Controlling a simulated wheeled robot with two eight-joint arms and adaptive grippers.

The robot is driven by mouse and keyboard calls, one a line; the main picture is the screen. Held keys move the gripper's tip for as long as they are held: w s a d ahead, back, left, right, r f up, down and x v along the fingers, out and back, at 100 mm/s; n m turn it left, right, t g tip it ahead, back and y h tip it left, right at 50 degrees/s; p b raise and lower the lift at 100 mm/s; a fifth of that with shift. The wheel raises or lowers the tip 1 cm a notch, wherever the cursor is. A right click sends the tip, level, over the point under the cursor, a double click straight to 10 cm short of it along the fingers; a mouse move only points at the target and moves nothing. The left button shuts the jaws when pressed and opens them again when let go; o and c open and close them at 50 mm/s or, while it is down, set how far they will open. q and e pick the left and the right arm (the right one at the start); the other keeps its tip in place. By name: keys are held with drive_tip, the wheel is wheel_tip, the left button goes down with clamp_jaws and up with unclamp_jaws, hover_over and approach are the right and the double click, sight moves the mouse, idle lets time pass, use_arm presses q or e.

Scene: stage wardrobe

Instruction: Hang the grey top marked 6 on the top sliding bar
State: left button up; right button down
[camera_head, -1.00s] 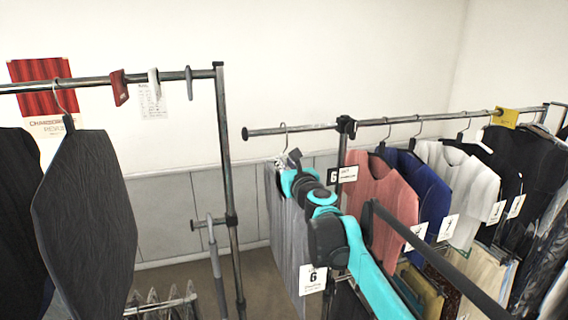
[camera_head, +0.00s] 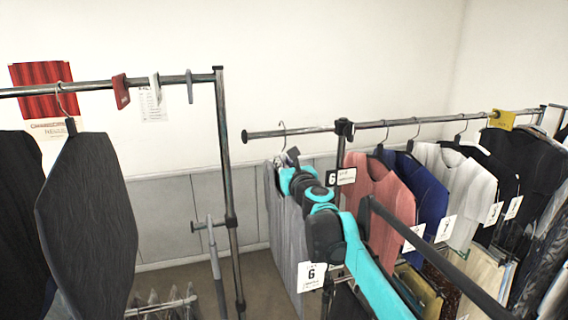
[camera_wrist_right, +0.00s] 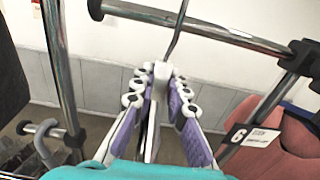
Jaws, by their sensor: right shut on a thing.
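The grey top (camera_head: 283,225) hangs in front of the wall, with a white tag 6 (camera_head: 312,276) low on its edge. My right gripper (camera_head: 291,158) is shut on the neck of its hanger (camera_wrist_right: 161,72); the fingers close around it in the wrist view. The hanger's hook (camera_head: 282,128) shows at the left stub of the top sliding bar (camera_head: 311,131), its tip above the bar. In the wrist view the hook's wire crosses in front of the bar (camera_wrist_right: 215,29). I cannot tell whether the hook rests on it. My left gripper is out of view.
A sign marked 6 (camera_head: 341,176) hangs by the bar's post. A pink top (camera_head: 378,200), a blue top (camera_head: 424,195) and a white top (camera_head: 466,190) hang to the right. At left another rack (camera_head: 222,150) holds dark garments. Floor shows between the racks.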

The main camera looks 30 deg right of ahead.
drive_tip(key=shift+w+d, duration=0.15)
drive_tip(key=shift+w, duration=0.4)
drive_tip(key=shift+w+d, duration=0.1)
drive_tip(key=shift+w, duration=0.35)
drive_tip(key=shift+x, duration=2.1)
drive_tip(key=shift+f, duration=0.2)
drive_tip(key=shift+f+b, duration=1.45)
drive_tip(key=shift+f, duration=0.2)
